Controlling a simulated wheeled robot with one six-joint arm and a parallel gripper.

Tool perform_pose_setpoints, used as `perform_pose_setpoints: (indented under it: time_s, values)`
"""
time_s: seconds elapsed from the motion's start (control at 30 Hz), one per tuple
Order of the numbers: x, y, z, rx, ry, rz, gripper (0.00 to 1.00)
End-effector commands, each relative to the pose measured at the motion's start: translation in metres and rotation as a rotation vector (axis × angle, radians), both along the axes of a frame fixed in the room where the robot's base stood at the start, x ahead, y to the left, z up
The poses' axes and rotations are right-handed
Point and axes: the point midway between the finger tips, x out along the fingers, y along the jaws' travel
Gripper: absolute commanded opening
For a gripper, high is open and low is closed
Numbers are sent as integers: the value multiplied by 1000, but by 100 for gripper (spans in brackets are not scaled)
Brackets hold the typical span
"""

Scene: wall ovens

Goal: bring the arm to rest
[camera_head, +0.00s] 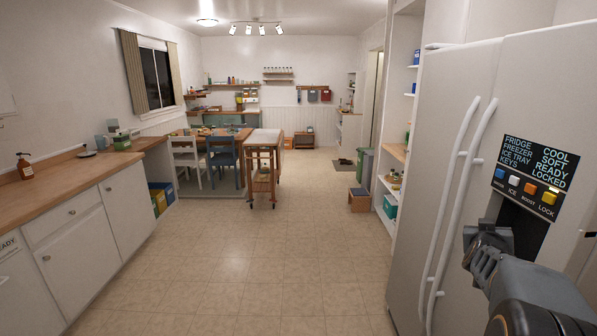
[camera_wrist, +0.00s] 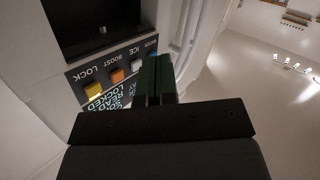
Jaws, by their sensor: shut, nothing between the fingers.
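My arm reaches in from the lower right in the head view, in front of the white fridge (camera_head: 460,100). The gripper end there is mostly hidden by my own wrist, close to the dispenser recess. In the wrist view my gripper (camera_wrist: 156,62) is shut, its two dark green fingers together with nothing between them. The fingers overlap the fridge's button panel (camera_head: 527,185). The panel has blue, white, orange and yellow buttons, and its display reads "COOL SOFT READY LOCKED". I cannot tell whether the fingers touch the panel. The yellow LOCK button (camera_wrist: 94,95) is left of the fingers.
The fridge's long white door handles (camera_head: 455,190) stand out left of my arm. A wooden counter (camera_head: 75,170) with white cabinets runs along the left. A wheeled wooden cart (camera_head: 264,150) and chairs stand further back. The tiled floor (camera_head: 270,270) in the middle is clear.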

Motion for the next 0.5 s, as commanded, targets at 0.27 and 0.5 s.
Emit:
perform_pose_setpoints:
  time_s: [0.27,0.5]
  values:
    - [-55,168,-105,590,471,193,0]
    - [-151,285,-133,727,861,274,0]
